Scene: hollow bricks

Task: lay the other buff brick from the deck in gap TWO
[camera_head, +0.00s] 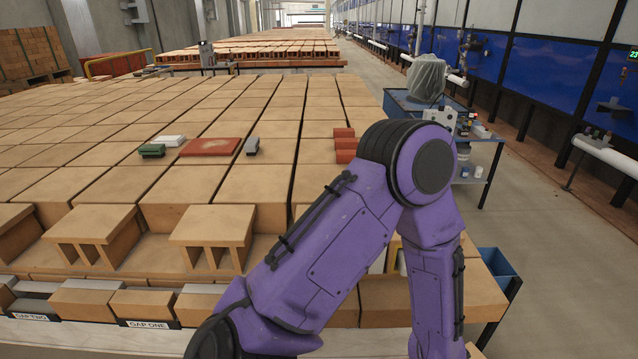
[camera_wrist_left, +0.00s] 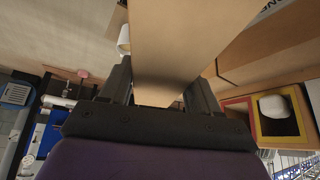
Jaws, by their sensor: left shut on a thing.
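My left gripper (camera_wrist_left: 162,88) is shut on a buff brick (camera_wrist_left: 182,35) in the left wrist view. The brick runs up out of the top of that picture, so its far end is hidden. In the head view the left gripper is out of the picture below, and only a purple arm of mine shows. The GAP TWO label (camera_head: 37,317) is on the front edge at lower left. The GAP ONE label (camera_head: 148,324) is to its right. Two buff bricks with open channels, one at left (camera_head: 95,224) and one at centre (camera_head: 213,226), stand behind the labels. My right gripper is not in view.
A blue cart (camera_head: 480,150) stands at right. A red-and-yellow box (camera_wrist_left: 237,107) shows beside the gripper in the wrist view.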

